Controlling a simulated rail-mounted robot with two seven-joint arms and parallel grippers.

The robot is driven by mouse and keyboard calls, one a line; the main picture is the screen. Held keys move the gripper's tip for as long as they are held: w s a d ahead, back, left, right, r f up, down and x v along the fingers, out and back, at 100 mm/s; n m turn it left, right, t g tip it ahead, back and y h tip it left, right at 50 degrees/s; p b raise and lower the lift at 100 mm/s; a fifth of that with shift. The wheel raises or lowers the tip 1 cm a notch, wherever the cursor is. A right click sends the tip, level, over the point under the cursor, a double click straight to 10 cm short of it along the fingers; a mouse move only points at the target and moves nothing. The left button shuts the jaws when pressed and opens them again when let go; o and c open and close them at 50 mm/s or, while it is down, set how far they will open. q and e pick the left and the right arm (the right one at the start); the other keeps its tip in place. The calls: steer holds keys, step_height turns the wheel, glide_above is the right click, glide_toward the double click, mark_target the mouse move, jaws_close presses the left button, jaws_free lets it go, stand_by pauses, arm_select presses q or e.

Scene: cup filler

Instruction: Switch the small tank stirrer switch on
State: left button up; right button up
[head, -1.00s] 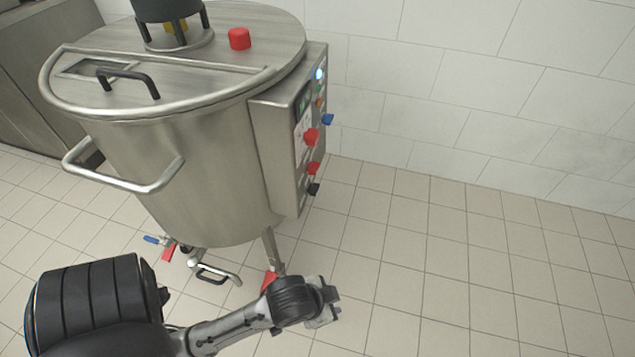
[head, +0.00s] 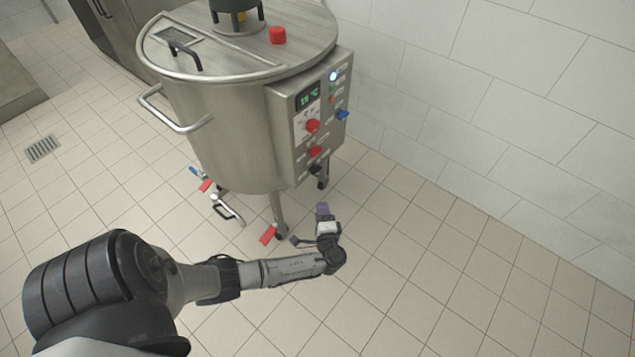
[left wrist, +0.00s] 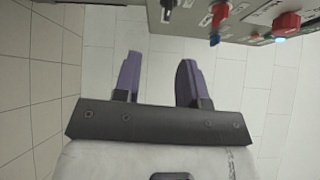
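The small steel tank (head: 228,120) stands on casters with a control panel (head: 294,130) on its right side. The panel carries two red knobs (head: 312,126), a blue knob (head: 343,115), a black knob (head: 315,169), a lit lamp (head: 333,76) and a green display (head: 308,97). I cannot read which control is the stirrer switch. My left gripper (head: 322,211) is below and in front of the panel, apart from it. In the left wrist view its purple fingers (left wrist: 160,78) are apart and empty, and the panel edge (left wrist: 255,28) shows at top right. My right gripper is out of view.
A red button (head: 277,35) sits on the lid. A side handle (head: 172,112) and low valves with red and blue levers (head: 205,185) stick out from the tank. The wall (head: 500,110) is at right. The tiled floor right of the tank is clear.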

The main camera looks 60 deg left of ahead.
mark_target(317, 173)
arm_select(q)
steer(key=shift+n+t, duration=0.3)
steer(key=shift+t, duration=0.2)
steer(key=b+x, duration=0.1)
steer(key=x, duration=0.3)
steer(key=b+x, duration=0.1)
steer(key=x, duration=0.3)
steer(key=b+x, duration=0.2)
steer(key=x, duration=0.3)
steer(key=shift+s+a+r, duration=0.1)
steer(key=shift+a+r, duration=0.1)
steer(key=shift+r, duration=0.15)
steer(key=shift+w+a, duration=0.4)
steer(key=shift+a, duration=0.1)
steer(key=shift+w+a+b, duration=0.1)
steer(key=shift+a+b, duration=0.2)
steer(key=shift+b, duration=0.05)
steer(key=shift+a+r, duration=0.1)
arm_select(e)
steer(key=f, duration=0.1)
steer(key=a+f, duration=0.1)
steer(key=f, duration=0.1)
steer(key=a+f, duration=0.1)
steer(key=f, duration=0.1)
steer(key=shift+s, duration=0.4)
arm_select(q)
steer(key=shift+c, duration=0.3)
jaws_close()
